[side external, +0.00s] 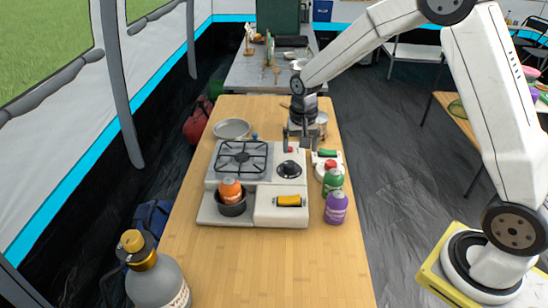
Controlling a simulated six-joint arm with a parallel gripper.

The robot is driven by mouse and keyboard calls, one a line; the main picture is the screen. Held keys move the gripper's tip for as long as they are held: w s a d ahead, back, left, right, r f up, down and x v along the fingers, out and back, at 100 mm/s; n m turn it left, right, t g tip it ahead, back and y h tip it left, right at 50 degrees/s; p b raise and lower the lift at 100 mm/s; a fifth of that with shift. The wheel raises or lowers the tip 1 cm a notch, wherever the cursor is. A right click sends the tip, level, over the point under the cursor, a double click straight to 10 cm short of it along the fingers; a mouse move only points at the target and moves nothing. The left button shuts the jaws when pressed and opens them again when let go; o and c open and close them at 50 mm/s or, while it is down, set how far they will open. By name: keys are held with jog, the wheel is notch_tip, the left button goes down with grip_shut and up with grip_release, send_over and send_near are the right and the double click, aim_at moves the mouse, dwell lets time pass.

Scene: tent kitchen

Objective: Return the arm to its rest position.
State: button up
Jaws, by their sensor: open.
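My gripper (303,142) is open and empty. It points down above the right rear part of the camping stove (215,207), just behind the black knob (289,168). My white arm reaches in from the right side of the picture, arching over the table's right edge. Whether the fingertips touch anything below them is too small to tell.
The stove stands on a wooden table (270,270). Green (333,181) and purple (336,207) bottles stand on the right, a metal plate (232,129) behind. A large bottle (158,280) is front left.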

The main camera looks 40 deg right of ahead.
jog(key=s+a+r+n+t, duration=0.1)
jog(key=s+a+n, duration=0.1)
jog(key=s, duration=0.7)
jog(key=s+a+r+n+t, duration=0.1)
jog(key=s+n, duration=0.4)
jog(key=s, duration=0.4)
jog(key=shift+s+a, duration=0.15)
jog(key=shift+a, duration=0.25)
